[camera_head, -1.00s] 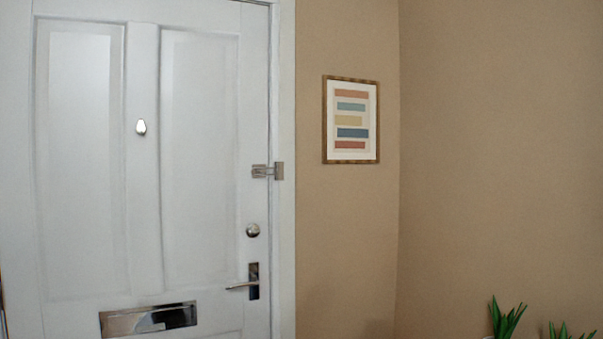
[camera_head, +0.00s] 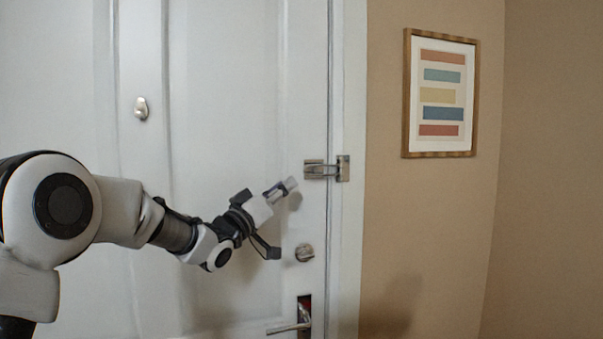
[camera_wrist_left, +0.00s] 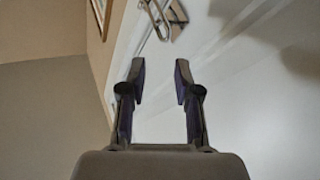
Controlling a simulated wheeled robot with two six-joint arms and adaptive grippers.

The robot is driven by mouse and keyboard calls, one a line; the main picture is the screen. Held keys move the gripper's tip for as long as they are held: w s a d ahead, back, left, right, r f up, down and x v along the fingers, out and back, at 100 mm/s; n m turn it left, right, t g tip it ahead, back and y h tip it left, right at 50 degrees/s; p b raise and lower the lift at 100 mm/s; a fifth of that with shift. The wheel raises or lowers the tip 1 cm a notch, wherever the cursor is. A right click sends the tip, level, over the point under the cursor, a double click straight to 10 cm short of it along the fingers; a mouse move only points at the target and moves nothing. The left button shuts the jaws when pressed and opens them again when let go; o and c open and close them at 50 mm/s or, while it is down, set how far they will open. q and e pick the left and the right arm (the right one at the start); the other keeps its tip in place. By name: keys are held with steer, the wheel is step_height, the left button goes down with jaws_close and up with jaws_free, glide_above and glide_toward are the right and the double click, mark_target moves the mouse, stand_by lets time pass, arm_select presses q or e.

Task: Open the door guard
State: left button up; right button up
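The door guard (camera_head: 326,170) is a small metal latch with a loop, bridging the edge of the white door (camera_head: 240,120) and its frame. It also shows at the top of the left wrist view (camera_wrist_left: 157,14), partly cut off by the picture's edge. My left gripper (camera_head: 288,188) is just left of and slightly below the guard in the head view, apart from it. In the left wrist view my left gripper (camera_wrist_left: 161,75) is open, with nothing between its fingers. The guard lies beyond the fingertips. My right gripper is not in view.
A round metal knob (camera_head: 304,252) and a lever handle (camera_head: 290,326) sit on the door below the guard. A small metal fitting (camera_head: 141,108) is on the door's middle. A framed striped picture (camera_head: 440,93) hangs on the beige wall to the right.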

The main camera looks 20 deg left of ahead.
mark_target(306, 173)
arm_select(q)
steer(key=p+x, duration=0.1)
steer(key=x, duration=0.1)
steer(key=p+x, duration=0.1)
steer(key=x, duration=0.1)
steer(key=f+x, duration=0.1)
steer(key=x, duration=0.2)
steer(key=shift+w+a+f+p, duration=0.15)
steer(key=shift+w+a+p, duration=0.15)
steer(key=shift+w+p, duration=0.1)
steer(key=shift+w+d+r, duration=0.2)
steer(key=shift+d+r, duration=0.1)
steer(key=shift+f, duration=0.1)
steer(key=shift+w+a, duration=0.1)
steer(key=shift+w, duration=0.05)
steer(key=c, duration=0.4)
jaws_close()
